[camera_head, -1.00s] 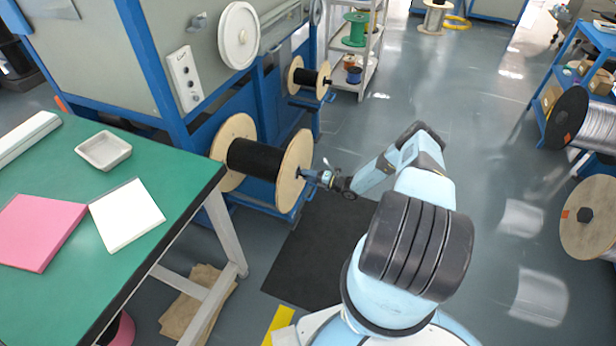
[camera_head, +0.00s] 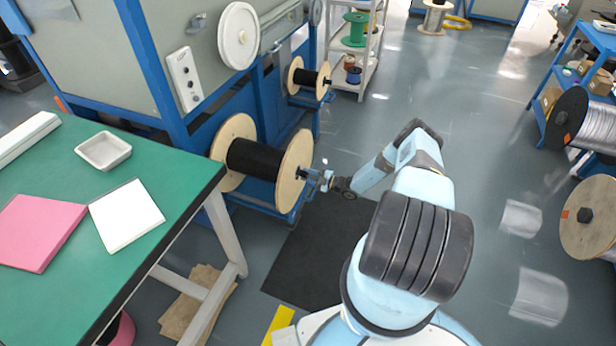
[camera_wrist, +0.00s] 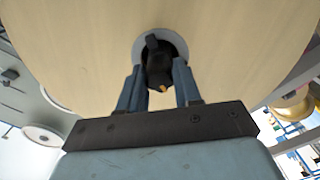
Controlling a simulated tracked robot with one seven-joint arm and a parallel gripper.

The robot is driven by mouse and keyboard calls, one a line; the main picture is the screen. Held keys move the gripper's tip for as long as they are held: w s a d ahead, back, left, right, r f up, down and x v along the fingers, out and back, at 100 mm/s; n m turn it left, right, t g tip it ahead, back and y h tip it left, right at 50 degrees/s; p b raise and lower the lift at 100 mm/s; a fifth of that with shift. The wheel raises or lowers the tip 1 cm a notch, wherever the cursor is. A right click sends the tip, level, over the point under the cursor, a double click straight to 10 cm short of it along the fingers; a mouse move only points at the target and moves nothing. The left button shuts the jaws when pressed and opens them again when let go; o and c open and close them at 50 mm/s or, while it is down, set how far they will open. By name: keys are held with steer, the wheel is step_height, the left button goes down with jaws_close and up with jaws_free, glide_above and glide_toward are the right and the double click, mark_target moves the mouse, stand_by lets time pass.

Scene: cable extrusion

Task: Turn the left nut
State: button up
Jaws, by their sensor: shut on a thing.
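The nut (camera_wrist: 159,66) is a small black part at the centre of the spool's wooden flange, with a grey ring around it. In the wrist view my gripper (camera_wrist: 160,84) has a finger on each side of the nut and is shut on it. In the head view my gripper (camera_head: 318,178) reaches the hub of the near wooden spool (camera_head: 294,170), which carries black cable (camera_head: 255,158). The nut is too small to make out clearly there.
A second, smaller spool (camera_head: 310,78) sits further back on the blue machine frame (camera_head: 170,100). A green-topped table (camera_head: 60,295) stands at the left. A dark mat (camera_head: 318,250) lies on the floor below my arm.

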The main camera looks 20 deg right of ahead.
steer(key=shift+s+f+m, duration=0.1)
steer(key=shift+f+m, duration=0.1)
steer(key=shift+m, duration=0.5)
steer(key=o, duration=0.8)
steer(key=shift+o, duration=1.2)
steer(key=shift+r, duration=0.1)
steer(key=v, duration=1.3)
steer(key=shift+s+d, duration=0.2)
steer(key=shift+d, duration=0.05)
